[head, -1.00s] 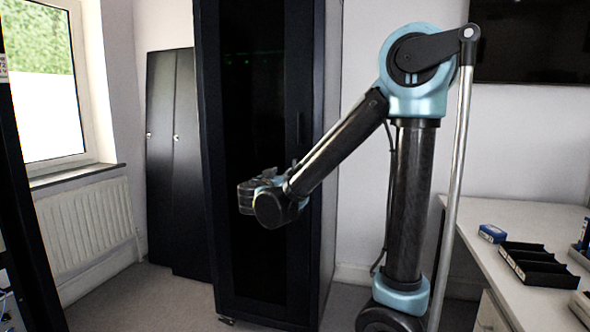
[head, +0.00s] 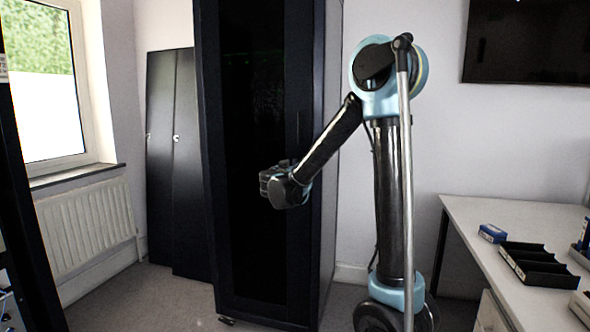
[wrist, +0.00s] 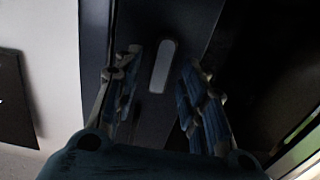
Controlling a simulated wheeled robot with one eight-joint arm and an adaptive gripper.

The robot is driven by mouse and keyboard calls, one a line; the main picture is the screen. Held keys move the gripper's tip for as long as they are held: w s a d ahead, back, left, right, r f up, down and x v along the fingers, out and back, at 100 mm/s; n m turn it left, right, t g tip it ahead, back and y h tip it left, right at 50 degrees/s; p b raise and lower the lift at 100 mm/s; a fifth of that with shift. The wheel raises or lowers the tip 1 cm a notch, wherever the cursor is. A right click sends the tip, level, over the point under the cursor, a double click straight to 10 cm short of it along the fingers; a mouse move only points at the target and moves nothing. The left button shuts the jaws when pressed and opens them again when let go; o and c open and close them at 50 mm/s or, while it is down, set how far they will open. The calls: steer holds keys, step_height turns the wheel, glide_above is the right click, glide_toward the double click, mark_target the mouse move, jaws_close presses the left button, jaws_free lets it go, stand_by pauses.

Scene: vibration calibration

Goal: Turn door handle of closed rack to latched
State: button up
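The closed rack (head: 250,110) is a tall black cabinet with a dark glass-like door, standing behind my arm in the head view. Its door handle (wrist: 163,66) is a pale grey, rounded, upright bar in the wrist view. In the head view the handle area near the door's right edge is too dark to make out well. My gripper (wrist: 160,92) is open, with one blue-grey finger on each side of the handle in the picture and no clear contact. In the head view my gripper (head: 268,184) is in front of the door, seen from behind. The latch is not visible.
A white table (head: 480,235) with black trays (head: 535,265) and a small blue box (head: 492,233) stands on the right. Two dark panels (head: 172,160) lean against the back wall at left. A radiator (head: 85,225) is under the window. Grey floor shows left of the rack.

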steer(key=shift+x, duration=1.4)
jaws_close()
